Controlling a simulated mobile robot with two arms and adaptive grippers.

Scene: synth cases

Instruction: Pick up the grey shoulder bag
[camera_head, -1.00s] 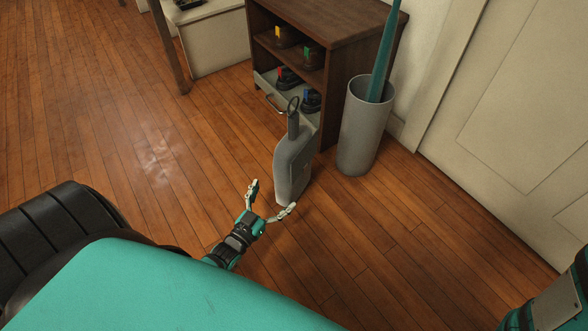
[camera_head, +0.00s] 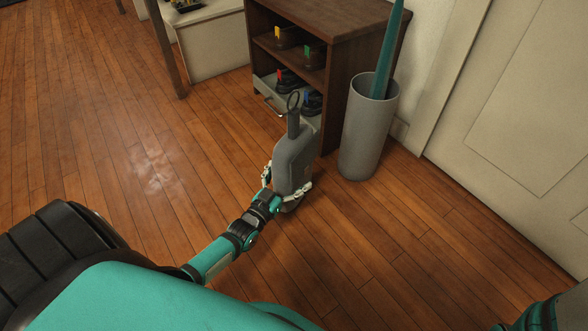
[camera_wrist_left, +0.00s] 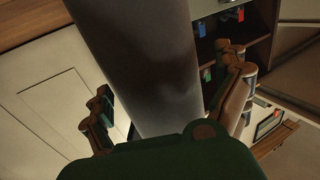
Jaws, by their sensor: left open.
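The grey shoulder bag (camera_head: 295,155) stands upright on the wooden floor in front of the dark shelf, with a narrow neck and a ring-like loop on top. My left gripper (camera_head: 288,181) is open at its lower part, one finger on each side of it. I cannot tell whether the fingers touch it. In the left wrist view a smooth grey body, which looks like the bag (camera_wrist_left: 150,65), fills the space between the open fingers (camera_wrist_left: 168,108). My right gripper is out of view.
A grey bin (camera_head: 366,135) with a tall teal object (camera_head: 387,55) in it stands close to the right of the bag. The dark wooden shelf (camera_head: 347,40) holds several small items. A pale door (camera_head: 515,110) is at right. The floor (camera_head: 130,150) at left is clear.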

